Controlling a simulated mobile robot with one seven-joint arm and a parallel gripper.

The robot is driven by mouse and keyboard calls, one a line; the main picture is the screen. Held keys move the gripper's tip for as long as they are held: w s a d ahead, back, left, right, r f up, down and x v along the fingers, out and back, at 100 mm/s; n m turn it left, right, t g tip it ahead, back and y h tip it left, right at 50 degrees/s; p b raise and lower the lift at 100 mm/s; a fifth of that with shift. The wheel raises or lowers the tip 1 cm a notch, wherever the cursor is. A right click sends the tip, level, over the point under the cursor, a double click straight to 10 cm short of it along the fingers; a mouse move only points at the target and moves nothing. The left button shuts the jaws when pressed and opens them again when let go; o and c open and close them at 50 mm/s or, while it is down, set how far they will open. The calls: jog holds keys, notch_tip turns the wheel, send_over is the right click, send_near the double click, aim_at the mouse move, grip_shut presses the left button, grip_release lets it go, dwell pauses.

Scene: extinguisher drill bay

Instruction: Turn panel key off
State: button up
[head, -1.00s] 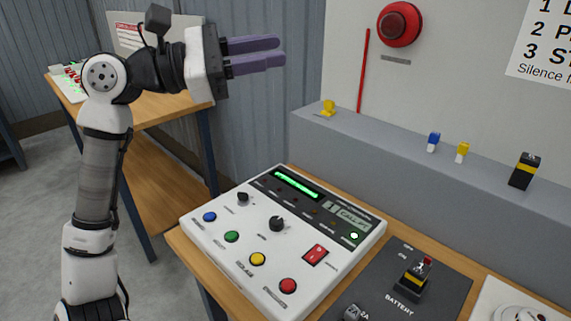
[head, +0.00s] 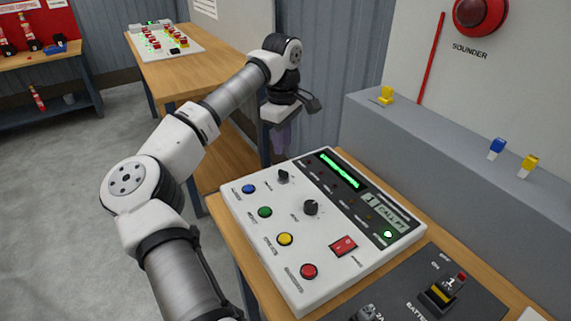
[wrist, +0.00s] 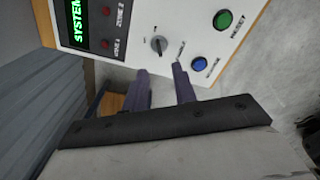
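The white control panel (head: 262,218) sits on a wooden bench. What looks like its key is a small dark rotary switch (head: 283,176) near the blue button, at the panel's far left corner; a larger black knob is nearer the middle. In the wrist view the small switch (wrist: 159,45) shows as a grey round with a dark grip. My gripper (head: 280,150) points down just beyond that corner, its fingers partly hidden. In the wrist view its two purple fingers (wrist: 160,75) are apart with nothing between them, their tips short of the switch.
A blue button (head: 249,188), green button (head: 265,212), yellow button (head: 285,239), red button (head: 308,271) and red rocker (head: 343,245) share the panel. A battery switch (head: 441,291) is at the right. A grey ledge (head: 440,150) runs behind.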

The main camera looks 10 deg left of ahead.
aim_at(283, 171)
notch_tip(283, 171, down, 9)
jog(key=shift+r+p, duration=0.2)
jog(key=shift+p, duration=0.75)
jog(key=shift+d, duration=0.1)
grip_shut()
